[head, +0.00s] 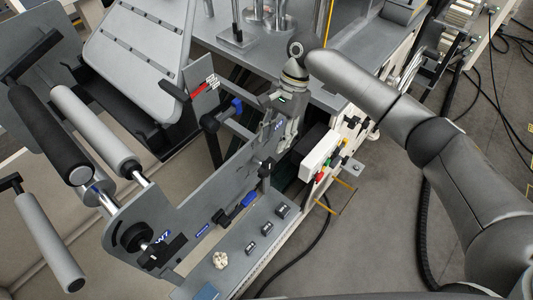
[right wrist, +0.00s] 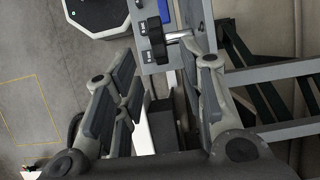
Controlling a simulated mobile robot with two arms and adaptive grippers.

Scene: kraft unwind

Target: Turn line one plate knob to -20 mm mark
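My right gripper (head: 284,132) reaches down from the right over the back end of the grey machine frame (head: 190,195). In the right wrist view my right gripper (right wrist: 165,75) has its fingers wide apart, with nothing held between them. A small black knob-like part (right wrist: 155,42) on a grey labelled plate (right wrist: 145,15) shows just beyond the fingertips, apart from them. In the head view black knobs show at the frame's front (head: 160,250) and middle (head: 265,166). I cannot tell which is the line one plate knob, and no -20 mm mark is readable. My left gripper is out of view.
Rollers (head: 95,130) stand on the left. A red handle (head: 175,91) is at the tilted panel (head: 135,60). A white button box (head: 320,155) is right of the gripper. A blue-handled part (head: 240,205) lies along the lower ledge. Open floor (head: 370,235) is at right.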

